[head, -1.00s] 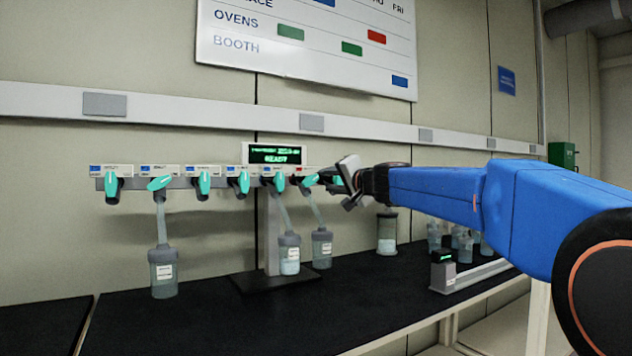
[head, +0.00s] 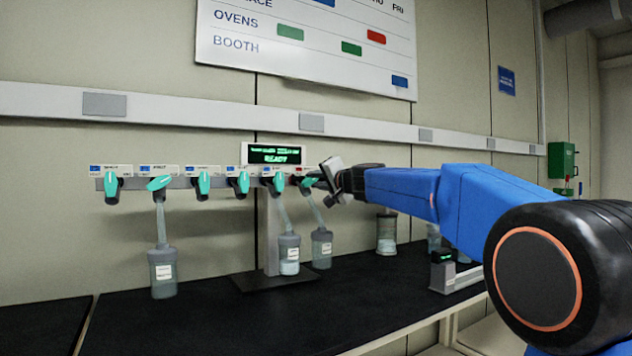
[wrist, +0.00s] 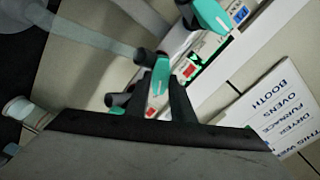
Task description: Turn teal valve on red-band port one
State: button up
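A row of teal valves runs along the grey manifold. The teal valve at the first red-marked label shows in the head view (head: 309,182), just left of my gripper (head: 328,184). In the wrist view this teal valve (wrist: 161,84) lies between my two dark fingertips (wrist: 162,82), beside a red-marked label (wrist: 188,69). The fingers stand apart on either side of it; contact cannot be made out. A hose (head: 314,209) runs from this valve down to a flask (head: 321,250). The valve further right is hidden by my gripper in the head view; its teal part (wrist: 134,107) shows in the wrist view.
A neighbouring teal valve (head: 279,182), at a blue-marked label, is close on the left, with a hosed flask (head: 289,255). The display (head: 274,155) reads READY. A lidded jar (head: 386,235) stands on the black bench behind my arm. The bench front is clear.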

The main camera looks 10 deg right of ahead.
grip_shut()
jog(key=shift+n, duration=0.3)
jog(key=n, duration=0.5)
jog(key=shift+a+n, duration=0.1)
jog(key=shift+n, duration=0.2)
jog(key=n, duration=0.5)
jog(key=shift+s+a, duration=0.1)
jog(key=n, duration=0.6)
jog(key=shift+a+n, duration=0.1)
jog(key=shift+n, duration=0.2)
jog(key=n, duration=0.6)
jog(key=shift+a+f, duration=0.1)
jog(key=o, duration=0.5)
grip_release()
